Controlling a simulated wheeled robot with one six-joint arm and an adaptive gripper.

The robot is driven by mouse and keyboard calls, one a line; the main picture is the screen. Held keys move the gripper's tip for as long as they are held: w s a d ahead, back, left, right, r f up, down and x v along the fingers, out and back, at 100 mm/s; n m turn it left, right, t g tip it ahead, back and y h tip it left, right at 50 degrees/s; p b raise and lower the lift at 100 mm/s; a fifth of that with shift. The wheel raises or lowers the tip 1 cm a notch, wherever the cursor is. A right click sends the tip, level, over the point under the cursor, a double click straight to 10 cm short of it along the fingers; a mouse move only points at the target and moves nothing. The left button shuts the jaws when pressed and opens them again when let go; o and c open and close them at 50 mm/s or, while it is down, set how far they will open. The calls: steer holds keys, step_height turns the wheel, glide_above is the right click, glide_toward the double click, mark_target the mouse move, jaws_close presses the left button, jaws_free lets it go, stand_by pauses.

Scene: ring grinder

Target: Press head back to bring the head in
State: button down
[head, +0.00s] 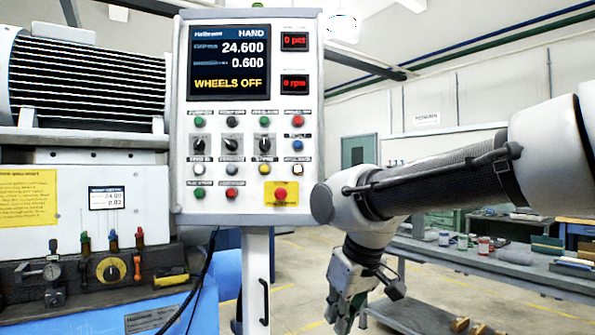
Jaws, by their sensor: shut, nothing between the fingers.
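The control panel (250,180) stands upright on a white post in the head view. A red mushroom button (280,195) sits on a yellow plate at the lower right. My gripper (342,322) is shut and empty, pointing down, right of the panel post, below the panel and apart from the buttons.
The grinder (80,190) fills the left side, with a ribbed motor, small coloured levers (113,242) and a yellow knob plate. A black cable hangs beside the panel post. A grey workbench (490,262) with small jars stands behind my arm at right.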

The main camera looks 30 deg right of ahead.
mark_target(298, 165)
stand_by(0.8)
steer(key=w+d+r+m+t+y, duration=0.25)
steer(key=w+d+r+m, duration=0.2)
steer(key=w+m, duration=0.3)
steer(key=w+d+r+m+t+y, duration=0.1)
steer(key=w+d+r+m+t, duration=0.3)
steer(key=w+m, duration=0.4)
steer(key=w+r+m+t, duration=0.3)
steer(key=w+r, duration=0.3)
steer(key=r, duration=0.3)
steer(key=w+r+m+t, duration=0.3)
steer(key=w+r+m, duration=0.2)
steer(key=r, duration=0.5)
steer(key=shift+w+d+y, duration=0.15)
steer(key=shift+w+y, duration=0.3)
steer(key=shift+w, duration=0.25)
steer(key=shift+w+d, duration=0.75)
steer(key=shift+w, duration=0.5)
steer(key=shift+w+d, duration=0.75)
steer(key=shift+w, duration=0.5)
steer(key=shift+w+d, duration=0.75)
steer(key=shift+w, duration=0.5)
